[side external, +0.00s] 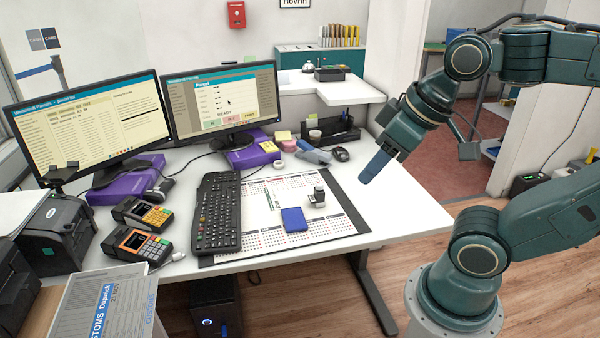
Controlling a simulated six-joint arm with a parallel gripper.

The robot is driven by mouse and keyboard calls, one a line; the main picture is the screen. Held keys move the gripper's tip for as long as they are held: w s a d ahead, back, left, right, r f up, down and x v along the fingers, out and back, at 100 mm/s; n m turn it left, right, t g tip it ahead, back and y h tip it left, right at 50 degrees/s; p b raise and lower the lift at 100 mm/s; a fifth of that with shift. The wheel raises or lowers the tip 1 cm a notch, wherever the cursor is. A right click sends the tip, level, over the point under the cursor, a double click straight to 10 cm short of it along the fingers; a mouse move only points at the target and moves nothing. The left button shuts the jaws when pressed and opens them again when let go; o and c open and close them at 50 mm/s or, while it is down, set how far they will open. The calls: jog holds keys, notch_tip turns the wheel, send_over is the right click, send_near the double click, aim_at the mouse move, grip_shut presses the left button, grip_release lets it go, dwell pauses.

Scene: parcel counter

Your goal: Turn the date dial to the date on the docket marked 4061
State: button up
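A small grey and black device like a hand stamp (317,197) stands upright on the calendar desk mat (345,228). It may carry the date dial; no dial or date on it is readable at this size. A flat blue pad (294,219) lies on the mat, left of and nearer than the stamp. My gripper (374,167) hangs above the desk's right side, up and right of the stamp and apart from it. Its blue fingers show edge-on, so their gap is hidden. I cannot make out any docket marked 4061.
Two monitors (225,98) and a black keyboard (216,212) fill the desk's left and middle. Two card terminals (137,245) sit left of the keyboard.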

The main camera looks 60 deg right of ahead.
jog(key=w+d+r+g, duration=0.1)
jog(key=w+d+r, duration=0.15)
jog(key=w, duration=0.45)
jog(key=m+g, duration=0.1)
jog(key=g, duration=0.4)
send_over(320, 183)
jog(key=f, duration=2.6)
jog(key=shift+a, duration=0.35)
jog(key=shift+d+f, duration=0.25)
jog(key=shift+f, duration=0.15)
jog(key=shift+f, duration=0.15)
jog(key=shift+f, duration=3.75)
jog(key=shift+f, duration=0.1)
